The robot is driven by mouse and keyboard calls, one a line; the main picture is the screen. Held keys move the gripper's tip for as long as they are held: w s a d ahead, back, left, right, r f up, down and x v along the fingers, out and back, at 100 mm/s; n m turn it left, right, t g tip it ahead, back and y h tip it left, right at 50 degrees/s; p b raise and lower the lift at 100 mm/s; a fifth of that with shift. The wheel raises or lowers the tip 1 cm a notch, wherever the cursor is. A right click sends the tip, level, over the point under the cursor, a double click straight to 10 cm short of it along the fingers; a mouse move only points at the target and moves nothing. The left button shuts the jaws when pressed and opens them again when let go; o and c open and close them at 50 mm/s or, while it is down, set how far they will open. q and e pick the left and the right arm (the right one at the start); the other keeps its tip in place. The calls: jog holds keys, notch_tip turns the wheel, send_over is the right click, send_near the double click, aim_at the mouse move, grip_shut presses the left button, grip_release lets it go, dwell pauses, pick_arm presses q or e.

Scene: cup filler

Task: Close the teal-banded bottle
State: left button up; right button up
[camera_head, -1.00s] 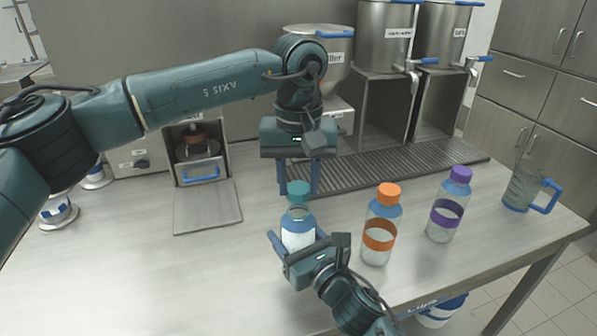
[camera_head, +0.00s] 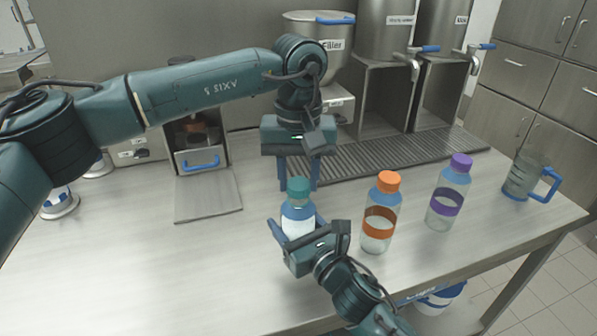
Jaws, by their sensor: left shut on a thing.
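The teal-capped bottle (camera_head: 299,226) stands upright on the counter, with pale contents and its lower part hidden behind my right gripper. Its teal cap (camera_head: 298,189) sits at the bottle's mouth; whether it is fully seated cannot be told. My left gripper (camera_head: 298,184) points down from above, its blue fingers shut on the cap. My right gripper (camera_head: 296,222) comes from the front, with a blue finger left of the bottle and the other mostly hidden; contact with the bottle is unclear.
An orange-capped bottle (camera_head: 380,216) and a purple-capped bottle (camera_head: 450,195) stand to the right. A clear jug (camera_head: 522,172) with a blue handle stands near the right edge. Behind are a drip grate (camera_head: 400,152) and steel dispensers (camera_head: 385,50).

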pick_arm(q)
jog(key=shift+f, duration=0.55)
dwell(0.4)
pick_arm(e)
grip_shut()
pick_arm(q)
jog(key=m, duration=1)
jog(key=o, duration=1)
jog(key=shift+r, duration=2.25)
